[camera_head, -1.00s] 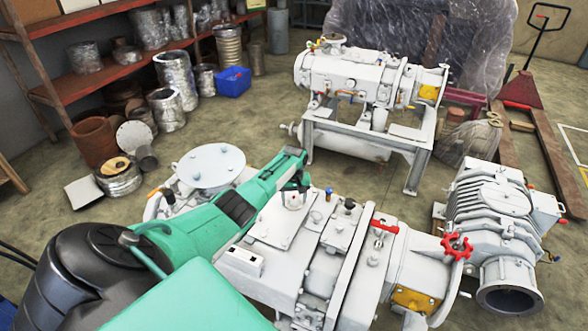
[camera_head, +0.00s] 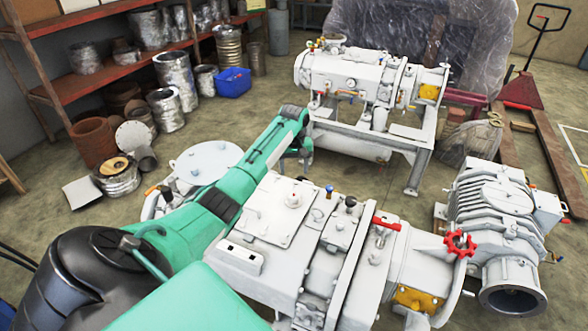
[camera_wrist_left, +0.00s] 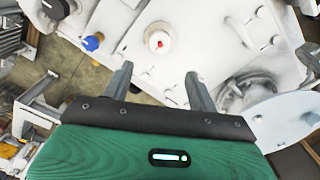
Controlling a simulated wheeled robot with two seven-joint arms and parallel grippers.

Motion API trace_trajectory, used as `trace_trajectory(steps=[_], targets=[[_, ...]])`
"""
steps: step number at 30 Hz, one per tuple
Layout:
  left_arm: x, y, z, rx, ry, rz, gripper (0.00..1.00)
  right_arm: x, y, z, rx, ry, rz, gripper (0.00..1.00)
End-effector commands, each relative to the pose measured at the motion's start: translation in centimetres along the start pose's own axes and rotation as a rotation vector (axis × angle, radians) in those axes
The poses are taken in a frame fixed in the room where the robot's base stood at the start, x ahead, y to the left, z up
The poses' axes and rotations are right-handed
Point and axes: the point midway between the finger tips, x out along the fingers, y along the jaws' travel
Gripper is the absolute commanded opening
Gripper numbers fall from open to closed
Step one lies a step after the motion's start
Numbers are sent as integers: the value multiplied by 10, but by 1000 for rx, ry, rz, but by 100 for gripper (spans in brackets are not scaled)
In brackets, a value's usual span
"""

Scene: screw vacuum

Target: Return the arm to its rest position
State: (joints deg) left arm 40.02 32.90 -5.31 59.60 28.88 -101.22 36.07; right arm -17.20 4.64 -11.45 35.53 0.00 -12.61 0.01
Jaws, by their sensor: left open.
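My left arm (camera_head: 205,210), green with black joints, comes in from the lower left. It reaches over the near white vacuum pump (camera_head: 262,210). My left gripper (camera_head: 305,168) hangs from the arm's end, beyond the pump's flat top plate in the picture. In the left wrist view the gripper (camera_wrist_left: 158,78) has two grey fingers spread apart with nothing between them. A white round cap with a red centre (camera_head: 292,199) sits on the top plate. It also shows in the wrist view (camera_wrist_left: 158,40), beyond the fingertips and apart from them. My right gripper is not in view.
A second white pump on a stand (camera_head: 350,80) is behind the gripper. A ribbed grey pump (camera_head: 495,215) stands right. A round white lid (camera_head: 208,160) is left of the arm. Shelves (camera_head: 95,80), metal cans and a blue bin (camera_head: 233,82) line the back left.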

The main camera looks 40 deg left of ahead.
Motion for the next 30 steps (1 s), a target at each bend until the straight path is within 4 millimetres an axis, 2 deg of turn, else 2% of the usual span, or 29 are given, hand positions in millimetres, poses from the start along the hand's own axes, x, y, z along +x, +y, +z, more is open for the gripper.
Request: trace_trajectory(steps=[6,19,22,26,30], targets=[[-6,0,0,0,0,0,59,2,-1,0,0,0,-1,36],[-5,0,0,0,-1,0,59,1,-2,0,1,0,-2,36],[0,2,5,17,3,-4,59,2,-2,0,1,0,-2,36],[24,9,30,99,21,-24,59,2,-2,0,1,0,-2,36],[61,18,81,252,55,-47,59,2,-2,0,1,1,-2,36]])
